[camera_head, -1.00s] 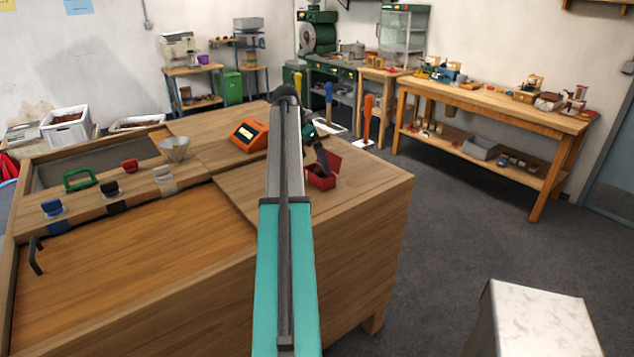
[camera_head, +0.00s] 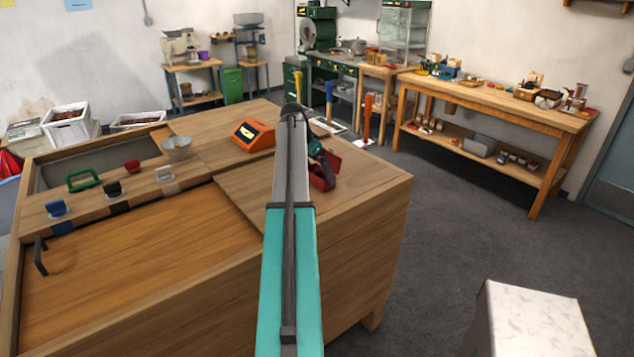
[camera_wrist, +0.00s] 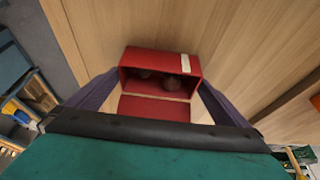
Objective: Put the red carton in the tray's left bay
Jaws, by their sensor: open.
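The red carton (camera_head: 331,159) stands near the right end of the wooden bench top, partly hidden by my gripper in the head view. In the wrist view the carton (camera_wrist: 126,73) is open at the side facing me, with a flap towards me, a white label and dark brown round things inside. My gripper (camera_wrist: 158,84) is open, with one purple finger on each side of the carton. I cannot tell whether the fingers touch it. My gripper also shows in the head view (camera_head: 318,157).
An orange device (camera_head: 253,135) and a metal funnel bowl (camera_head: 176,148) stand on the bench (camera_head: 230,150), left of my arm. Several coloured handles, such as the green one (camera_head: 83,180), line its left part. A pale block (camera_head: 530,320) is at the lower right. Grey floor lies open right of the bench.

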